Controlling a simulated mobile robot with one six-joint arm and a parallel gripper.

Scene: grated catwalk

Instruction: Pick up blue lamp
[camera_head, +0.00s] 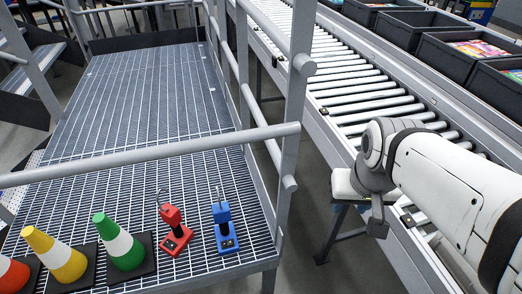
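The blue lamp (223,231) stands on the grated catwalk (140,90) near its front right edge. It has a blue base and body with a thin metal part rising from the top. A similar red lamp (173,230) stands just left of it, apart from it. My white arm comes in from the right over the roller conveyor. A grey part at its end, possibly my gripper (377,216), hangs well to the right of the blue lamp, beyond the railing. I cannot make out its fingers or anything held.
Green (120,248), yellow (58,258) and orange (10,274) cones stand left of the lamps. A grey handrail (150,154) crosses above the catwalk, and a side railing (290,110) runs between it and the roller conveyor (350,85). Dark crates (450,58) line the far right.

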